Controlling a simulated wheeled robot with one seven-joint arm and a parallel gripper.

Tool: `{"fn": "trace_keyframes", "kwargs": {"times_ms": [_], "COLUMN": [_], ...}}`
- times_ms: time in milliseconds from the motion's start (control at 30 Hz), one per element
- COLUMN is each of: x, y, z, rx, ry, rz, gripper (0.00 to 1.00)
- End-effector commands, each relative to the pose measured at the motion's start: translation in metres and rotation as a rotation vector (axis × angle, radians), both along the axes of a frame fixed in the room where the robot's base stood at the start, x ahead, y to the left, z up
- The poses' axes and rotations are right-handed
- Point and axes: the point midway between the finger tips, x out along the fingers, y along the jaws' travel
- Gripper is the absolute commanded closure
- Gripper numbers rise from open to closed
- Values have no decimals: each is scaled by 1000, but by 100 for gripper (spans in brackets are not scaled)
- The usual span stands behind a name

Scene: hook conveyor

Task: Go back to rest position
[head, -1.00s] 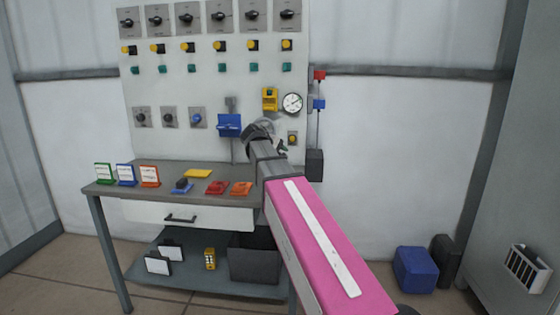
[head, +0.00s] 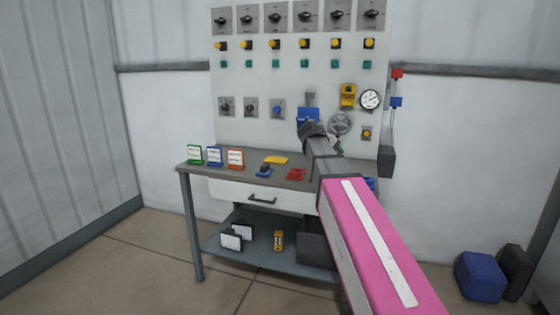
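My pink and grey arm reaches in from the lower right. My gripper (head: 312,130) is at its far end, in front of the lower part of the white control panel (head: 230,115). It appears close to a blue box-like device (head: 307,115) on the panel, but I cannot tell whether it touches it. The fingers are too small and hidden by the arm to show whether they are open or shut. No held object is visible.
A grey workbench (head: 195,167) stands below the panel with small coloured signs and locks (head: 296,174) on it. A dark bin (head: 313,245) sits on its lower shelf. Blue and black cases (head: 480,277) stand at the right wall. The floor at left is clear.

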Motion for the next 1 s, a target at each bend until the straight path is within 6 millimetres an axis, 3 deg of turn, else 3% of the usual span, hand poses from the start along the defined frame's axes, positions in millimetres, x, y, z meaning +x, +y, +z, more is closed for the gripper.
{"fn": "trace_keyframes", "kwargs": {"times_ms": [267, 567, 767, 1000], "x": [-6, -21, -40, -89], "y": [-1, -1, -1, 3], "z": [-22, -69, -119, -211], "rx": [36, 119, 211, 400], "ry": [10, 32, 59, 110], "rz": [-7, -24, -54, -136], "gripper": [53, 53, 53, 53]}}
